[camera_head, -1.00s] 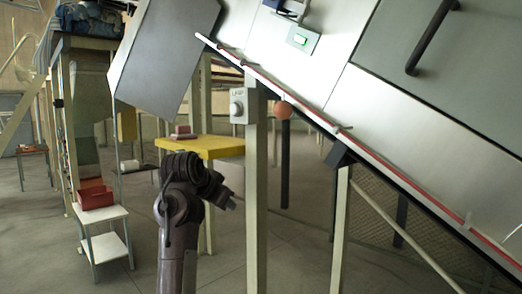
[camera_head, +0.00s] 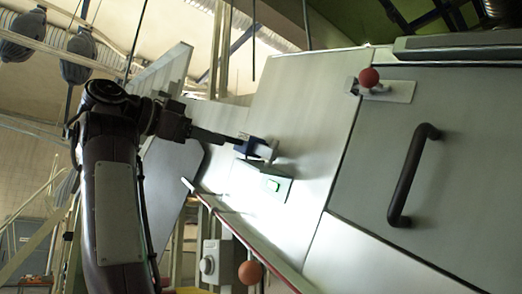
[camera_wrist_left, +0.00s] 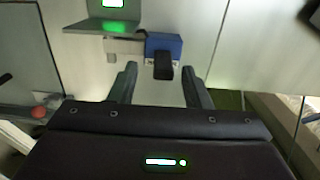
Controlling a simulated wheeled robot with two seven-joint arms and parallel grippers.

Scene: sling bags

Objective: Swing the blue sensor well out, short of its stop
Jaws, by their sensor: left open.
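The blue sensor (camera_head: 258,148) is a small blue block on the pale metal panel, beside a plate with a lit green display. In the left wrist view the blue sensor (camera_wrist_left: 164,42) has a black piece on its near side, which lies between the lines of my fingers. My left gripper (camera_head: 238,140) reaches in from the left with its tips close to the sensor. In the left wrist view my left gripper (camera_wrist_left: 160,78) is open, one finger on each side, with nothing held. Whether a finger touches the sensor cannot be told. My right gripper is out of view.
The green display plate (camera_head: 272,185) lies just below the sensor. A dark handle (camera_head: 413,176) and a red knob (camera_head: 369,77) stand out from the panel at the right. A red-edged rail (camera_head: 240,234) and a grey control box (camera_head: 210,258) lie below.

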